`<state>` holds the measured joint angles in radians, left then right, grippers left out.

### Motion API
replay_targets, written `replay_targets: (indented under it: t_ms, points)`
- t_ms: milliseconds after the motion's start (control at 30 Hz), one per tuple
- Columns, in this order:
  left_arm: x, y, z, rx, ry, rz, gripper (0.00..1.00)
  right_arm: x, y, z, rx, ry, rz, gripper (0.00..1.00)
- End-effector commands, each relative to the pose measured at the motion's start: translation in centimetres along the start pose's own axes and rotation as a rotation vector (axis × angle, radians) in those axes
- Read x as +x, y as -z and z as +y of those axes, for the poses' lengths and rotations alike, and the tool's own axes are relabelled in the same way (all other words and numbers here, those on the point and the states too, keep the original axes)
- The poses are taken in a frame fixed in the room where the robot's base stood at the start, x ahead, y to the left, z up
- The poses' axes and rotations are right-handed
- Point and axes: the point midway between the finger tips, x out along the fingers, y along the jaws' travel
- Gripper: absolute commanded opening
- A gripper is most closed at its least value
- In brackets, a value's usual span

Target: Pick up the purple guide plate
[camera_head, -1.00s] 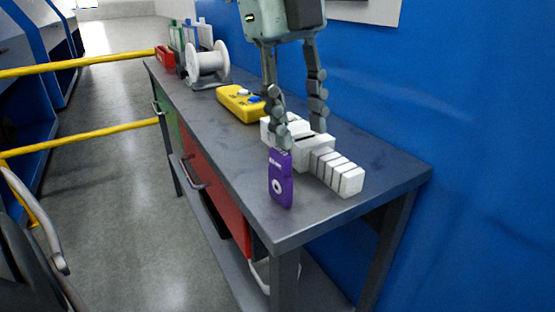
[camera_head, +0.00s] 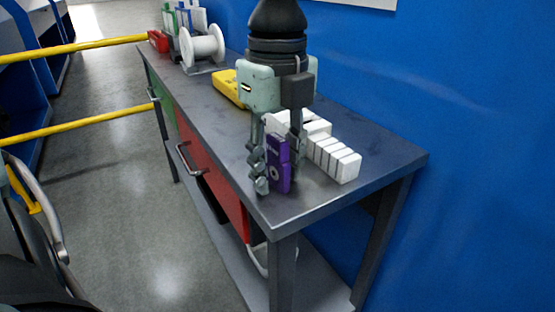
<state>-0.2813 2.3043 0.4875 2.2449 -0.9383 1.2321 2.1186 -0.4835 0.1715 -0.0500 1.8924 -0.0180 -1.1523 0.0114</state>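The purple guide plate (camera_head: 278,163) stands upright near the front end of the grey workbench (camera_head: 312,202), with a pale ring mark on its face. My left gripper (camera_head: 279,162) points down over it. One finger is at the plate's left side and the other is at its right, partly behind it. The fingers look spread, and I cannot see clear contact with the plate. My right gripper is not in view.
A stepped row of white blocks (camera_head: 336,160) lies close behind and right of the plate. A yellow device (camera_head: 226,86), a white spool (camera_head: 204,46) and a red box (camera_head: 158,41) are farther back. A blue wall (camera_head: 460,110) runs along the right.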

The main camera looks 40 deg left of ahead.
Motion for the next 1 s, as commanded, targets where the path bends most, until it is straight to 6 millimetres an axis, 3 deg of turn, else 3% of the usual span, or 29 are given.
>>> replay_targets:
  t_ms: [100,400,800,1000]
  points:
    - [0.0,0.0,0.0,0.000,0.000,0.000,0.38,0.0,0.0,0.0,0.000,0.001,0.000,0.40]
    - [-0.1,0.0,0.0,0.000,0.000,0.000,0.01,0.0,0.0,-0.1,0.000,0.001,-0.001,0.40]
    - [-0.1,0.0,0.0,0.000,0.001,0.000,0.00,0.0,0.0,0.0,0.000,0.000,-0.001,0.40]
    - [-1.4,0.0,-0.1,0.000,0.003,-0.001,0.00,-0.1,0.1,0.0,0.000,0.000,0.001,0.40]
